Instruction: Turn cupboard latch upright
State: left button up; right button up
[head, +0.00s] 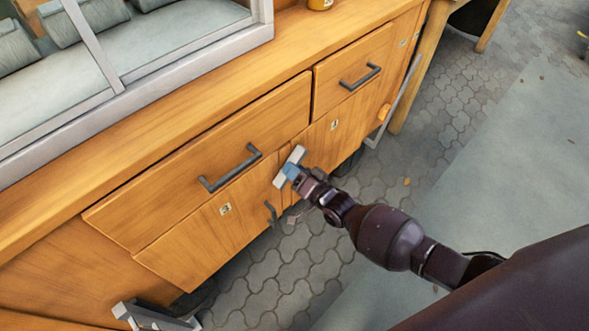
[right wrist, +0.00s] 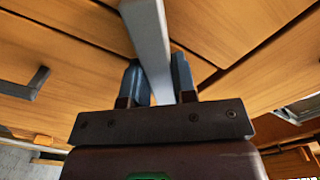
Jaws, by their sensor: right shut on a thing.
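The latch (head: 298,154) is a pale grey bar on the front of the wooden cupboard (head: 205,232), near the seam between the lower doors. It leans in the head view, its upper end towards the right. My right gripper (head: 291,172) is shut on the latch, its blue fingertips covering the bar's middle. In the right wrist view the latch (right wrist: 146,35) runs from the top edge down between the two fingers of the gripper (right wrist: 157,80). The latch's pivot is hidden. My left gripper is in neither view.
A long drawer with a dark handle (head: 230,168) is above the latch. A smaller drawer with a handle (head: 360,76) is to its right. A dark door handle (head: 271,213) is close below the gripper. Open paved floor (head: 450,115) lies to the right.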

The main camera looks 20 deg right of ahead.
jog(key=n, duration=0.3)
pick_arm(q)
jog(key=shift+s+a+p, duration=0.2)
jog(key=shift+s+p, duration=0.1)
jog(key=shift+p, duration=0.25)
pick_arm(e)
jog(key=n, duration=0.6)
jog(key=shift+n, duration=0.4)
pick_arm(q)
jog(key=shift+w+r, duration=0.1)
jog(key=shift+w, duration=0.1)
pick_arm(e)
jog(key=o, duration=0.8)
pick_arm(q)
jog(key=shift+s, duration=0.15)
pick_arm(e)
jog(key=shift+o, duration=0.6)
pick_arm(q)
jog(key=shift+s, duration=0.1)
